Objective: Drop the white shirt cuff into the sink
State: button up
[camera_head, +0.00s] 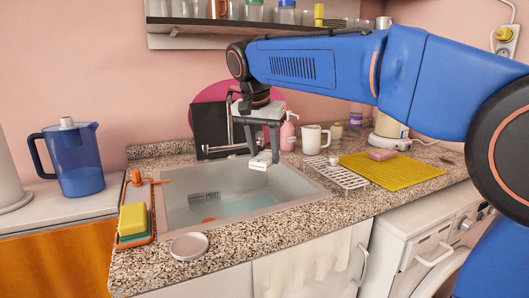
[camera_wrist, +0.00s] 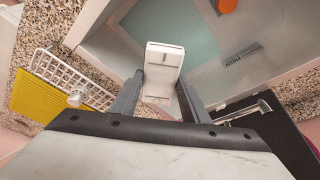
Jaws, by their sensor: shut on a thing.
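The white shirt cuff (camera_head: 260,162) is a small pale block gripped between the fingers of my gripper (camera_head: 264,150). It hangs above the back right part of the grey sink (camera_head: 290,186). In the wrist view the cuff (camera_wrist: 164,60) sits between the two dark fingers of my gripper (camera_wrist: 160,85), with the sink (camera_wrist: 105,45) below. The sink holds shallow greenish water and an orange item (camera_wrist: 227,5), which also shows in the head view (camera_head: 208,220).
A white wire rack (camera_head: 338,172) and yellow mat (camera_head: 390,170) lie right of the sink. A white mug (camera_head: 312,139) and pink bottle (camera_head: 288,133) stand behind. A sponge caddy (camera_head: 134,218), blue jug (camera_head: 75,160) and small round dish (camera_head: 189,246) are left and front.

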jog(key=shift+w+f, duration=0.2)
jog(key=shift+f, duration=2.8)
jog(key=o, duration=1.1)
notch_tip(320, 180, up, 17)
send_over(264, 170)
jog(key=w+a, duration=0.1)
jog(key=a, duration=0.1)
jog(key=shift+f, duration=0.15)
